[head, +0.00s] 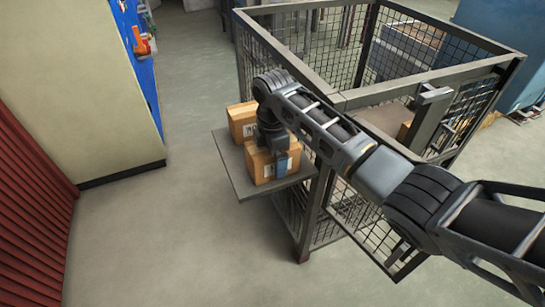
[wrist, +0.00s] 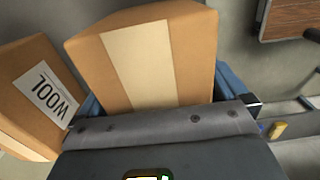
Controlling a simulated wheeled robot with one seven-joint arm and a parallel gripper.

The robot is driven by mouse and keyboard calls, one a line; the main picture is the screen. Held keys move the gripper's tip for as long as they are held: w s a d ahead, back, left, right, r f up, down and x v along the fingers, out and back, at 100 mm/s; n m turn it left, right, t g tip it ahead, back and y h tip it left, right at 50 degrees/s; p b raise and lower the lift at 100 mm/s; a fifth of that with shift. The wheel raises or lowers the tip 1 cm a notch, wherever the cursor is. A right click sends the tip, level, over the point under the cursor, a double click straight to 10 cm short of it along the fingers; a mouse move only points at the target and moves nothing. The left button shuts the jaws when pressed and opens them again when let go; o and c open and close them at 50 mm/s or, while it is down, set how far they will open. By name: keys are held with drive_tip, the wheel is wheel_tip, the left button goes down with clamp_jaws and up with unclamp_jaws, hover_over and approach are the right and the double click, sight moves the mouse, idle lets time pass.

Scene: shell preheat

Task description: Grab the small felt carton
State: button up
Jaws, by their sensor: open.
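A brown cardboard carton (head: 258,167) with a pale label sits at the front of a small grey shelf. In the wrist view this carton (wrist: 195,55), with a cream tape strip, lies between my gripper's blue fingers. No lettering on it is readable, so I cannot confirm it is the felt one. My gripper (head: 277,160) is open, pointing down over it, with a finger along its side. In the wrist view my gripper (wrist: 165,85) straddles the carton; the palm hides its near part. I cannot tell whether the fingers touch it.
A second carton (head: 240,113) stands just behind; in the wrist view a carton lettered WOOL (wrist: 25,95) is close at left. The shelf (head: 237,178) adjoins a mesh cage (head: 345,100). A beige cabinet (head: 85,80) stands left. Floor between is clear.

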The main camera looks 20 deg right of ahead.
drive_tip(key=shift+c, duration=0.3)
drive_tip(key=c, duration=1)
drive_tip(key=shift+r, duration=0.1)
